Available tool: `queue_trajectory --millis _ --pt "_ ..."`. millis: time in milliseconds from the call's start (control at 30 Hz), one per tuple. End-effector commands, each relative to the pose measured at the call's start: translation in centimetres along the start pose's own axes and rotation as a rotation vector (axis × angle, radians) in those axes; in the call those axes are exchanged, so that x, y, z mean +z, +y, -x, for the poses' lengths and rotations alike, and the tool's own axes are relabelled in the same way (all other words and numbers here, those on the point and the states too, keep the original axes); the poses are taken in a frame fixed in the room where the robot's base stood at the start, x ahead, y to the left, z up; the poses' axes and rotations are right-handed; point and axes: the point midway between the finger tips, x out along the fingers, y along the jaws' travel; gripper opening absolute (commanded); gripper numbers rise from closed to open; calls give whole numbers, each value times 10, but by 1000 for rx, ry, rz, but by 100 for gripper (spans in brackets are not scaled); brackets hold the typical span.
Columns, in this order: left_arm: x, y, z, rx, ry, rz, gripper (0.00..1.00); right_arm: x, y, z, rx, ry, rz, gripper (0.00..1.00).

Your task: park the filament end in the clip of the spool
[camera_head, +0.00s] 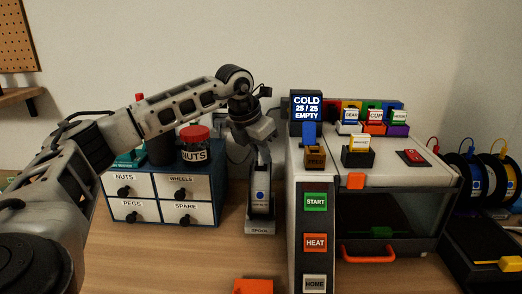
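The spool (262,185) is partly visible, dark with a pale and blue centre, on a stand (260,229) labelled SPOOL, just left of the printer. My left gripper (259,150) hangs from the wrist at the top of the spool and covers part of it. Its fingers are too small and dark to tell whether they are open, shut or touching the spool. I cannot make out the filament end or the spool's clip. My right gripper is not in view.
The printer (415,174) stands close on the right, with its COLD / EMPTY screen (307,107) and START, HEAT and HOME buttons. A drawer cabinet (160,216) with a red-lidded NUTS jar (195,147) is on the left. Two more spools (470,160) stand far right. The front wooden table is mostly clear.

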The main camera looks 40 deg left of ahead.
Motion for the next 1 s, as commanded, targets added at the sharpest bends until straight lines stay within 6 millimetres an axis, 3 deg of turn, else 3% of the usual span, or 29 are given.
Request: queue_trajectory --millis 500,700,1000 --pt "2 0 104 2 -2 -1 21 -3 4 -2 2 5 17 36" --pt "2 0 121 1 -1 -1 21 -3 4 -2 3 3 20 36" --pt "1 0 123 2 0 0 21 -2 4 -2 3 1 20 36"
